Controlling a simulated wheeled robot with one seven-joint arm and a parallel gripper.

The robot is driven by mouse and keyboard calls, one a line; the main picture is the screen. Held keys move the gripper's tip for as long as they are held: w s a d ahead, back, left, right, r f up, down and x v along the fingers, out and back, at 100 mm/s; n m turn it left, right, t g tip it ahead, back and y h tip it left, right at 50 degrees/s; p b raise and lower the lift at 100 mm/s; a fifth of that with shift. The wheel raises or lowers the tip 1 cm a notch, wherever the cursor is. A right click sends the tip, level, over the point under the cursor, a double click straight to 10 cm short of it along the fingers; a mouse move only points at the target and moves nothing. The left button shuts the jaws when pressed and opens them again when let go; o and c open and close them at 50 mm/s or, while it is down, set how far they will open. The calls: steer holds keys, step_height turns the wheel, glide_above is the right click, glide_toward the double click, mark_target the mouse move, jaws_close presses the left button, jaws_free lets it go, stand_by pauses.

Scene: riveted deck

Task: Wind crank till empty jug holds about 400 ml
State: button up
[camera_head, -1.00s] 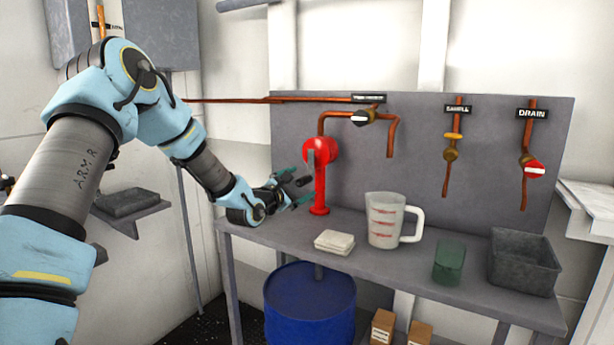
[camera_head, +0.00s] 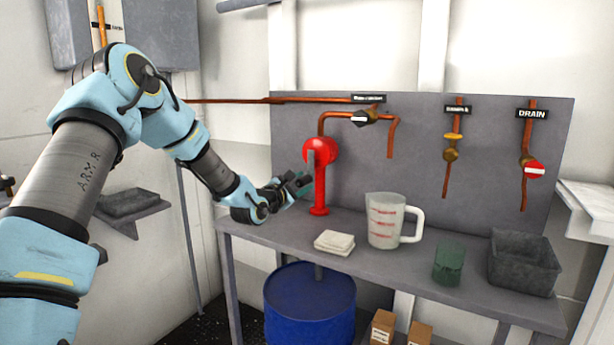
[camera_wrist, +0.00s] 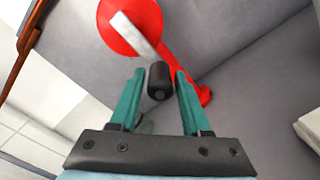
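The red pump (camera_head: 320,185) stands on the bench, with its round red head at the top. In the wrist view its grey crank arm (camera_wrist: 137,37) ends in a black crank handle (camera_wrist: 160,80). My gripper (camera_wrist: 155,73) has its two green fingers on either side of the handle, with gaps showing, so it is open around the handle. In the head view my gripper (camera_head: 297,184) is just left of the pump. The measuring jug (camera_head: 385,220) stands upright on the bench to the right, clear with red marks and a white handle. No liquid can be made out in it.
A spout pipe (camera_head: 393,135) with a black-and-white valve knob (camera_head: 362,118) hangs above the jug. Folded cloths (camera_head: 334,242), a green container (camera_head: 448,263) and a grey bin (camera_head: 524,262) are on the bench. A drain valve (camera_head: 534,169) is at right. A blue drum (camera_head: 310,305) stands below.

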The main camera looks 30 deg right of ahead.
jaws_close()
steer(key=shift+w+a+r+p, duration=0.8)
steer(key=shift+w+r+p, duration=0.65)
steer(key=shift+r+p, duration=4.45)
steer(key=shift+s+d+b, duration=1.9)
steer(key=shift+s+d, duration=0.15)
steer(key=shift+s, duration=1.6)
step_height(320, 180, down, 8)
steer(key=s+b, duration=0.1)
steer(key=b, duration=0.5)
steer(key=shift+s+d+b, duration=0.2)
steer(key=shift+d+b, duration=0.1)
steer(key=shift+d, duration=0.05)
